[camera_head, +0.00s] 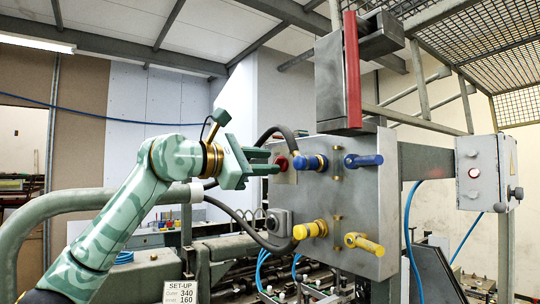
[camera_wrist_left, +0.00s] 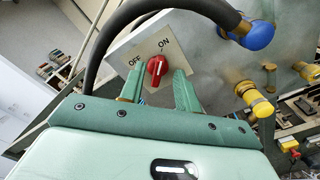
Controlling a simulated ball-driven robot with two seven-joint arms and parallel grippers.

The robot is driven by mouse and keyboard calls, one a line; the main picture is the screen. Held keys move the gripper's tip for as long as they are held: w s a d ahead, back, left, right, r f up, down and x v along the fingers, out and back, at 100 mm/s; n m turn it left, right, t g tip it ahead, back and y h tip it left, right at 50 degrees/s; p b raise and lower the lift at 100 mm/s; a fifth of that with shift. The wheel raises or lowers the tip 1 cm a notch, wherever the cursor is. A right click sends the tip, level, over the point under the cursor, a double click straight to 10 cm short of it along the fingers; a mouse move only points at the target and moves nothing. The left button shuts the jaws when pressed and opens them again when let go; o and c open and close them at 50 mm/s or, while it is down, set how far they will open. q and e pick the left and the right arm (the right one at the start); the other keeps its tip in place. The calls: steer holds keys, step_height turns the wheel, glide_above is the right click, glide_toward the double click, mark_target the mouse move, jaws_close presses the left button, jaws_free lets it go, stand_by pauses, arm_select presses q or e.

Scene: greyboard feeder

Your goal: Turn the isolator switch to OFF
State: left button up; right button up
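The isolator switch is a red knob (camera_wrist_left: 157,67) on a pale plate (camera_wrist_left: 128,48) marked OFF at left and ON above. Its ridge stands roughly upright in the left wrist view, towards ON. In the head view the red knob (camera_head: 282,162) is partly hidden by the fingers. My left gripper (camera_head: 274,162) reaches in from the left, close to the panel. In the left wrist view the gripper's (camera_wrist_left: 160,72) green fingers are apart, one on each side of the knob, with gaps visible. Contact cannot be told. My right gripper is not in view.
The grey panel (camera_head: 357,205) carries blue fittings (camera_head: 310,162) and yellow fittings (camera_head: 310,230) right of and below the switch. A dark hose (camera_wrist_left: 105,40) arches close by the switch plate. A control box (camera_head: 487,170) stands at the far right.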

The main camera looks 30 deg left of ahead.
arm_select(q)
steer(key=shift+x, duration=1.1)
steer(key=shift+a+f, duration=0.1)
steer(key=shift+c, duration=1)
jaws_close()
